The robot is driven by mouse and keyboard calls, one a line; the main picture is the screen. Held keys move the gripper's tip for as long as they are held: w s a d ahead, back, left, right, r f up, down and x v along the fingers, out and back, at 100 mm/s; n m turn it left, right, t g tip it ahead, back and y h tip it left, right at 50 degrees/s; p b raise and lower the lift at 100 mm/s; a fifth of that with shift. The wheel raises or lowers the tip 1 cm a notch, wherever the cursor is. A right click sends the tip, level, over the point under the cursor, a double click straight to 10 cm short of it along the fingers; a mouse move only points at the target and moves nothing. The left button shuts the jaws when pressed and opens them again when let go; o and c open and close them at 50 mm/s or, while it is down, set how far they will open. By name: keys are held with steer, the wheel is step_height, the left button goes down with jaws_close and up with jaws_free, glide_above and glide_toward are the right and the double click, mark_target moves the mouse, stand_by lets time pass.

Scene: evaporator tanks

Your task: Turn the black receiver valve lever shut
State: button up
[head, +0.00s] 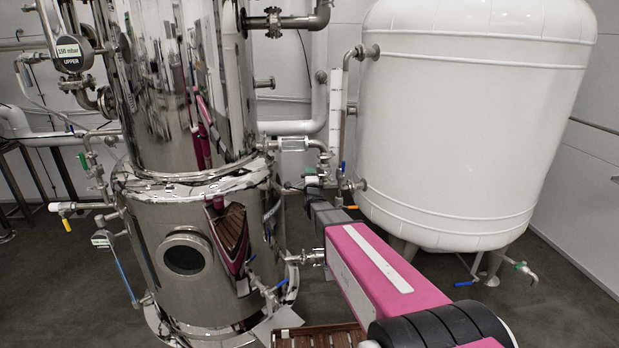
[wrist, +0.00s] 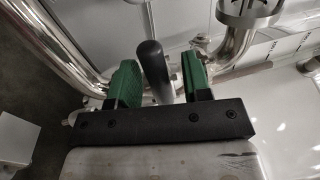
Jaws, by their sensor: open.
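The black receiver valve lever (wrist: 151,62) shows in the wrist view as a dark rounded handle. It stands between the two green fingers of my gripper (wrist: 161,80). The gripper is open, with one finger on each side of the lever. In the head view my gripper (head: 312,182) is at the end of my arm, by the pipework between the steel column and the white tank. I cannot make out the lever in the head view.
The shiny steel column (head: 190,235) stands left of my arm, and the large white tank (head: 470,110) stands to its right. A sight glass (head: 293,144) and pipe lie just above the gripper. In the wrist view a curved steel pipe (wrist: 72,45) runs close on the left.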

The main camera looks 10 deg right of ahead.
steer(key=s+f, duration=0.2)
steer(key=s, duration=0.8)
steer(key=shift+s, duration=0.3)
steer(key=shift+f, duration=0.1)
